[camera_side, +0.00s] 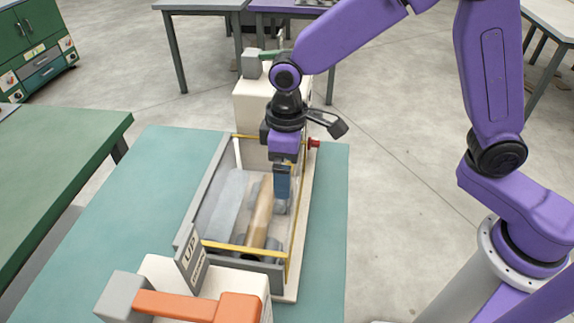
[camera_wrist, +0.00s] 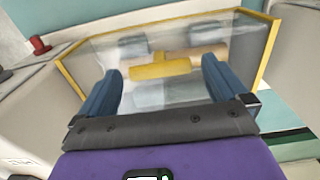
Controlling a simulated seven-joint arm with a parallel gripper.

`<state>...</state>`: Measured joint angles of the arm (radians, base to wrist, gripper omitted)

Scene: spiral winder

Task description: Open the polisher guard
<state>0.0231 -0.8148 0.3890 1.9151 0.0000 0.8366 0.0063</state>
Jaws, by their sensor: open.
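The polisher guard is a clear panel with yellow edges; its near yellow edge (camera_side: 243,249) spans the machine in the side view, and the guard looks lowered over the bed. In the wrist view, the clear panel with its yellow frame (camera_wrist: 262,50) fills the middle. A yellow bar, seemingly its handle (camera_wrist: 160,68), lies between my fingertips in that picture. My gripper (camera_side: 282,192) is over the guard's right part. Its blue fingers are apart and empty in the wrist view (camera_wrist: 158,82). I cannot tell whether they touch the guard.
A tan roller (camera_side: 260,213) lies under the guard. A grey plate marked "UP" (camera_side: 190,257) stands at the near left corner. A red knob (camera_side: 314,143) sits at the far right. An orange lever (camera_side: 190,305) is in front. The teal tabletop (camera_side: 120,215) is clear at left.

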